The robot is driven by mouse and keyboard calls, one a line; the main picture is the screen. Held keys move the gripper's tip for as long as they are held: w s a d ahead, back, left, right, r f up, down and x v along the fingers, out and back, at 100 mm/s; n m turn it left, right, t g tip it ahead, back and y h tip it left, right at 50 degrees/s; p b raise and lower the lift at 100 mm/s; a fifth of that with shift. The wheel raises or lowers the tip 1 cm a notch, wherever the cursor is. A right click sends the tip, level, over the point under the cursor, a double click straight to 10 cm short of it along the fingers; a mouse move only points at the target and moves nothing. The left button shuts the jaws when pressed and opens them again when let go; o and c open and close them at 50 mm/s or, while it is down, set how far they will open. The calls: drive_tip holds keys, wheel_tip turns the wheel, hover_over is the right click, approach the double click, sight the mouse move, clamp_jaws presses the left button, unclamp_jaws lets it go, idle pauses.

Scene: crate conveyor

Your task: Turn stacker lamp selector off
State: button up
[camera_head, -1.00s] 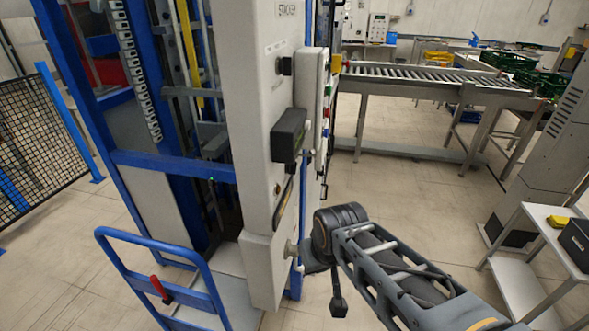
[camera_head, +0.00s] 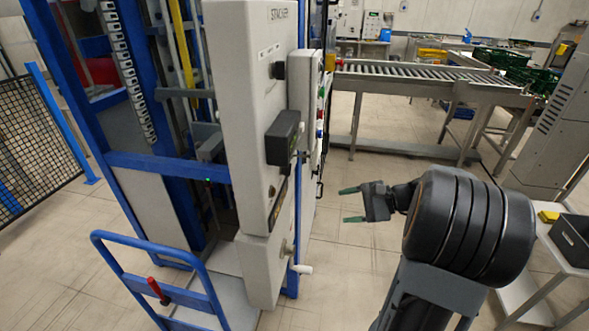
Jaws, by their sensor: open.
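The stacker (camera_head: 236,90) is a tall light grey cabinet with a "STACKER" label, standing left of centre on a blue frame. Its control box (camera_head: 300,95) faces right, with small coloured buttons seen edge-on along its right side. A dark knob (camera_head: 278,70) and a dark box (camera_head: 283,138) stick out from the cabinet. I cannot tell which control is the lamp selector. My gripper (camera_head: 347,205) is open and empty, with two green-tipped fingers pointing left toward the cabinet. It is apart from the cabinet, right of and lower than the control box.
A blue hand cart (camera_head: 150,245) with a red lever stands at lower left. A white crank handle (camera_head: 302,268) juts from the cabinet below my gripper. A roller conveyor (camera_head: 420,78) runs behind. A small white table (camera_head: 560,255) stands at right. Floor between is clear.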

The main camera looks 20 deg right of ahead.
wheel_tip(320, 180, up, 7)
drive_tip(key=w+t+y, duration=0.2)
drive_tip(key=y, duration=0.1)
drive_tip(key=p, duration=0.3)
approach(287, 170)
drive_tip(key=x, duration=0.8)
drive_tip(key=shift+n+y, duration=0.3)
drive_tip(key=shift+y, duration=0.1)
drive_tip(key=shift+w+f, duration=0.1)
drive_tip(key=shift+b, duration=0.45)
drive_tip(key=c, duration=0.9)
